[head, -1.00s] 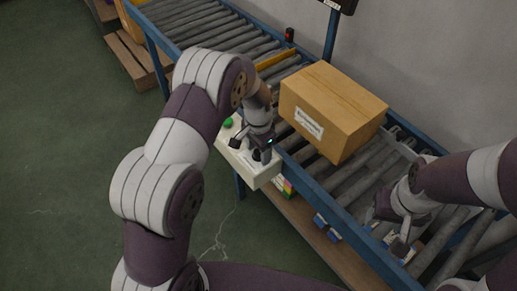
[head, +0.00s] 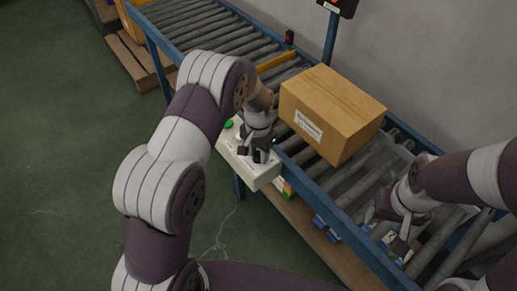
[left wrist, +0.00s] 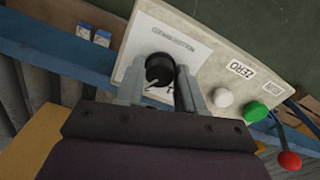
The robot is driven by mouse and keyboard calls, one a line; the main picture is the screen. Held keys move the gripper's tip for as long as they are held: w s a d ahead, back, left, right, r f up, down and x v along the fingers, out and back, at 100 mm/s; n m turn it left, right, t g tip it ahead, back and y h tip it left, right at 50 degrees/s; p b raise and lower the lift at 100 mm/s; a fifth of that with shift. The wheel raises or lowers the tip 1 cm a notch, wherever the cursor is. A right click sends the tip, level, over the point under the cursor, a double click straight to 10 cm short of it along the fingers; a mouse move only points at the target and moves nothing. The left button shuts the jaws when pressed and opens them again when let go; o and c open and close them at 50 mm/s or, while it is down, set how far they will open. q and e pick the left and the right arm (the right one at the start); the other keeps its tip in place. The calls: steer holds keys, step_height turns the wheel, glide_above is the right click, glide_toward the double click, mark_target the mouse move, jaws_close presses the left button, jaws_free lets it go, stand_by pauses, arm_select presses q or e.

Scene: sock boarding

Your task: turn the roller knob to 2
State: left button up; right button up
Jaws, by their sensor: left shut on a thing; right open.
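The roller knob (left wrist: 159,68) is a black round knob with a pale pointer line, on a light control box (left wrist: 215,50). In the left wrist view it sits between the fingers of my left gripper (left wrist: 160,88), which is shut on it. The scale print around the knob is partly covered by the fingers, and I cannot read the setting. In the head view the control box (head: 262,178) hangs on the conveyor's near side, with my left gripper (head: 257,153) over it. My right gripper (head: 395,228) is open and empty above the rollers at the right.
A cardboard carton (head: 345,115) stands on the roller conveyor (head: 205,32), right of my left gripper. Small packets lie on the shelf below.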

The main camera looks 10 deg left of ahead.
mark_target(259, 154)
arm_select(q)
steer(key=n+p, duration=0.1)
steer(key=n, duration=0.2)
steer(key=shift+r, duration=0.1)
steer(key=shift+n+p, duration=0.4)
steer(key=shift+n, duration=0.8)
steer(key=o, duration=1)
step_height(259, 154, up, 13)
steer(key=shift+f, duration=0.2)
